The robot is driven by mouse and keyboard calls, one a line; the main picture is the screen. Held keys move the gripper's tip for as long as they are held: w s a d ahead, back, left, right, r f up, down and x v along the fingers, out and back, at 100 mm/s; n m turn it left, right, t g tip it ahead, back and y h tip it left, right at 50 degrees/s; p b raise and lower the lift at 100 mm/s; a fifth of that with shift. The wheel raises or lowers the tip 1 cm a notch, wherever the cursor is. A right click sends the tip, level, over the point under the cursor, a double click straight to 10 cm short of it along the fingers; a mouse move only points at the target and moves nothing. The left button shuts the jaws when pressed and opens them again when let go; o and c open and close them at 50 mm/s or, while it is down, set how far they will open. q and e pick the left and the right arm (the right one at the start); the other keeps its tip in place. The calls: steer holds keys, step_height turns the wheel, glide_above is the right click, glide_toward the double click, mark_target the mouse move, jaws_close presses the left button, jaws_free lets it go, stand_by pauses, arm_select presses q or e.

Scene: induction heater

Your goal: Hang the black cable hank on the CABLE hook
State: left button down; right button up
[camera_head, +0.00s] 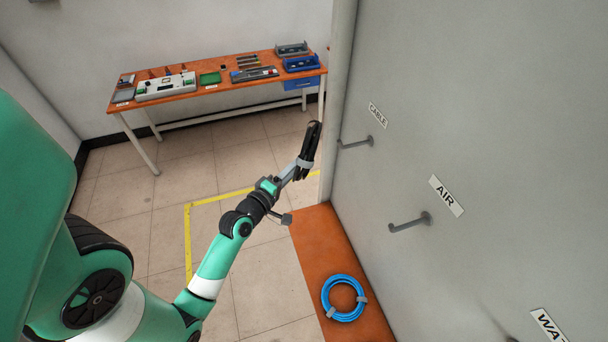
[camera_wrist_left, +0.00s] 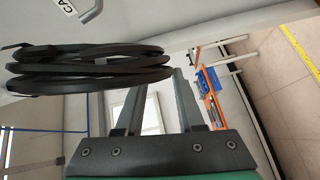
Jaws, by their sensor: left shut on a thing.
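The black cable hank (camera_head: 311,143) is held by my left gripper (camera_head: 297,172), which is shut on it. The hank stands upright, almost edge-on, in the head view. In the left wrist view the hank (camera_wrist_left: 85,70) lies across the fingertips as several stacked black loops. The CABLE hook (camera_head: 357,143) sticks out from the grey wall to the right of the hank, under the CABLE label (camera_head: 377,115). The hank appears apart from the hook. Part of the label (camera_wrist_left: 72,8) shows in the left wrist view. My right gripper is out of view.
The AIR hook (camera_head: 411,222) is nearer on the same grey wall (camera_head: 480,120). A blue hank (camera_head: 343,298) lies on an orange surface (camera_head: 312,240) below. A workbench (camera_head: 215,88) with several items stands at the back. The tiled floor to the left is mostly clear.

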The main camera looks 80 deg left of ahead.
arm_select(q)
steer(key=shift+s+d, duration=0.1)
steer(key=shift+d, duration=0.05)
steer(key=shift+w+p, duration=0.65)
steer(key=shift+w, duration=0.3)
steer(key=shift+w+f, duration=0.1)
steer(key=shift+w, duration=1.05)
steer(key=shift+w+f, duration=0.2)
steer(key=shift+w, duration=0.1)
steer(key=w+f+b, duration=0.4)
steer(key=w+b, duration=0.4)
steer(key=b, duration=0.1)
steer(key=shift+a+b, duration=0.3)
steer(key=shift+a, duration=0.05)
steer(key=shift+f, duration=0.25)
